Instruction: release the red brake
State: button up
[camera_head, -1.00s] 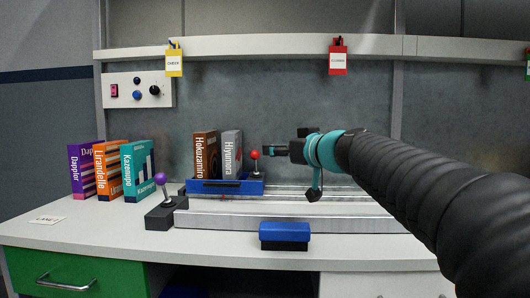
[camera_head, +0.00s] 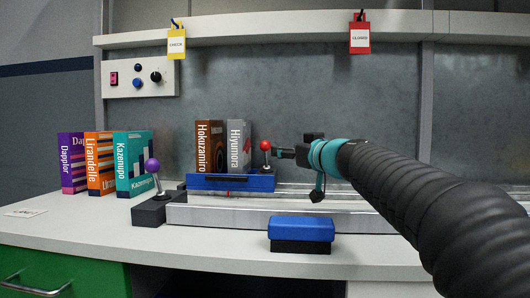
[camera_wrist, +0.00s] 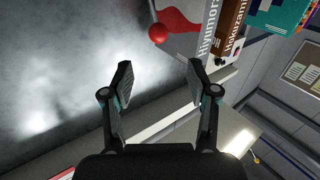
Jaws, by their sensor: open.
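The red brake is a lever with a red ball knob (camera_head: 265,145) on a thin stem, standing at the right end of a blue carriage (camera_head: 225,183). My gripper (camera_head: 279,152) is just right of the knob in the head view, at about its height. In the wrist view my gripper (camera_wrist: 157,78) has its two fingers spread, with nothing between them. The red knob (camera_wrist: 158,34) shows beyond the fingertips, roughly in line with the gap.
Two books (camera_head: 224,148) stand on the carriage, left of the lever. A purple-knobbed lever (camera_head: 152,166) is on a black block to the left. Metal rails (camera_head: 240,212) run along the bench. A blue-topped box (camera_head: 301,229) sits in front. Three books (camera_head: 101,162) stand at left.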

aim_at(268, 146)
jog(key=p+x, duration=0.2)
jog(key=x, duration=0.9)
jog(key=shift+w+r, duration=0.15)
jog(key=shift+w, duration=0.25)
jog(key=shift+w+a, duration=0.4)
jog(key=shift+w, duration=0.05)
grip_shut()
